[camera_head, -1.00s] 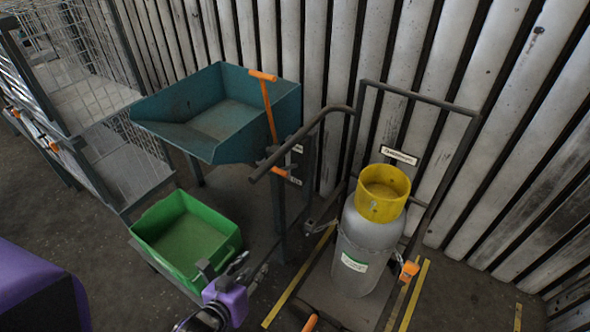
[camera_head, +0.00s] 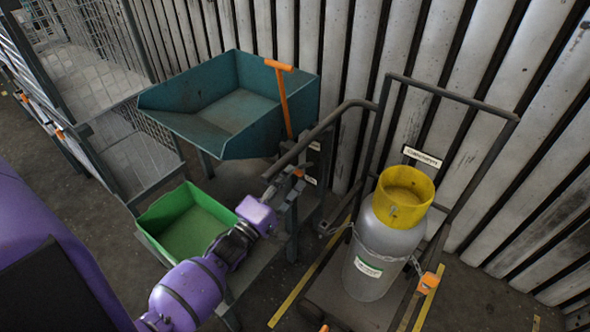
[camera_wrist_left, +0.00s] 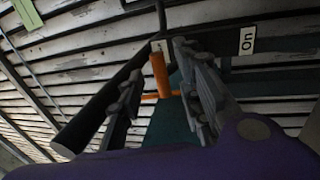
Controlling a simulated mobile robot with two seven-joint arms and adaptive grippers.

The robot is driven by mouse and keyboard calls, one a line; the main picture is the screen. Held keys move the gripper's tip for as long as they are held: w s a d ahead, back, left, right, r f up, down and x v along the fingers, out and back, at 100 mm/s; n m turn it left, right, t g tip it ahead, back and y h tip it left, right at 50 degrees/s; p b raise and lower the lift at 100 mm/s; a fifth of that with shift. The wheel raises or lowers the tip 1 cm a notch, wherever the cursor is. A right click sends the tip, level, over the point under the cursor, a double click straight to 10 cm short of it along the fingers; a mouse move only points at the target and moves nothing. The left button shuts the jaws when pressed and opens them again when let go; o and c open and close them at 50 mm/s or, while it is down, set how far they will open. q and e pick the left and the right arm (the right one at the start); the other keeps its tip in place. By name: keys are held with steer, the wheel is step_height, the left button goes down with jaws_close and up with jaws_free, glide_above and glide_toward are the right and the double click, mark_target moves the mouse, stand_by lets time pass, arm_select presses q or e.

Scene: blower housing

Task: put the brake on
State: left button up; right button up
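The brake lever has a short orange grip (camera_wrist_left: 160,74) on a dark rod. In the left wrist view the grip shows between the fingertips of my left gripper (camera_wrist_left: 166,58), which is open. I cannot tell whether either finger touches it. A white plate reading "On" (camera_wrist_left: 247,40) sits to the right of the grip. In the head view my left gripper (camera_head: 281,185) is at the dark post beside the hopper, and the orange grip (camera_head: 298,172) shows just past its fingers. My right gripper is not in view.
A teal hopper (camera_head: 185,132) with a tall orange T-handle (camera_head: 283,95) stands behind. A green bin (camera_head: 165,205) is below it. A cart (camera_head: 478,98) at right carries a grey cylinder (camera_head: 378,250) with a yellow collar (camera_head: 405,205). Mesh cages (camera_head: 150,125) stand at left.

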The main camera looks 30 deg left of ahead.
mark_target(303, 166)
arm_select(q)
steer(key=shift+x, duration=1.7)
steer(key=shift+c, duration=0.2)
jaws_close()
steer(key=shift+f, duration=0.1)
